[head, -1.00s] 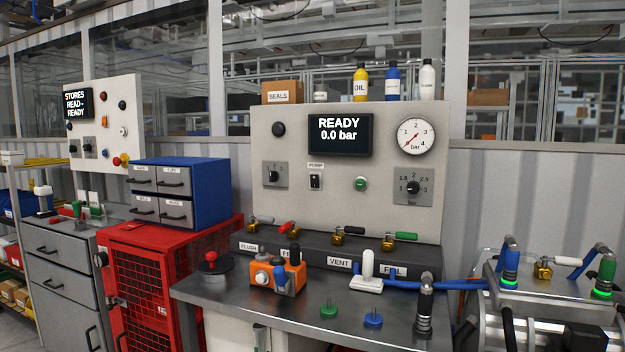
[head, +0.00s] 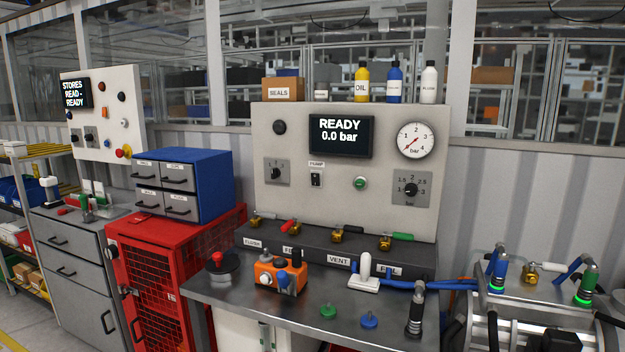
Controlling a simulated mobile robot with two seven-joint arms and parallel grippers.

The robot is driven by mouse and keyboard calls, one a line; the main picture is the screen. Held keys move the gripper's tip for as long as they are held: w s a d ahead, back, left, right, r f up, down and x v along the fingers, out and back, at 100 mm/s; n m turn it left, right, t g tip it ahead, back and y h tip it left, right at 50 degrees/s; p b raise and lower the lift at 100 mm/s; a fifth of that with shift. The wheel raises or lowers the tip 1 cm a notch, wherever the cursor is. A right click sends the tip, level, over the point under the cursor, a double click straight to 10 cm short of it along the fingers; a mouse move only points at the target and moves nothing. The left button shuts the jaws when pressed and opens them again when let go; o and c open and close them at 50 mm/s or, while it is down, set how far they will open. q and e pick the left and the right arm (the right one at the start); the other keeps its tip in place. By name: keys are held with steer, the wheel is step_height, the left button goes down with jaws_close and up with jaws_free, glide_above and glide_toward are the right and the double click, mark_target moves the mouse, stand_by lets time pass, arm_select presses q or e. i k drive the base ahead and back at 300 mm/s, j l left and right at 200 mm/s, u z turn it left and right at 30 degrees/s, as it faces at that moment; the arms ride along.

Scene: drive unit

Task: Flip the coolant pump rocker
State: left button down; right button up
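The pump rocker (head: 316,179) is a small black switch with a light mark, under a PUMP label (head: 316,164) on the grey upright control panel (head: 335,220). It sits between a dial knob (head: 277,173) on its left and a green button (head: 360,184) on its right. Which way it is tipped is too small to tell. The screen (head: 342,135) above reads READY and 0.0 bar, and the round gauge (head: 416,139) needle points low. Neither of my grippers is in view.
Valves with coloured handles line the dark ledge (head: 330,246) below the panel. An orange block (head: 279,276), a red-knobbed device (head: 218,262), a white handle (head: 364,270) and a black upright connector (head: 415,313) stand on the bench (head: 240,300). The drive unit (head: 540,315) is at right.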

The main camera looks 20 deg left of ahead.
mark_target(315, 177)
steer(key=i+j, duration=0.55)
steer(key=i+j+z, duration=0.1)
steer(key=i+j, duration=0.4)
steer(key=i, duration=0.3)
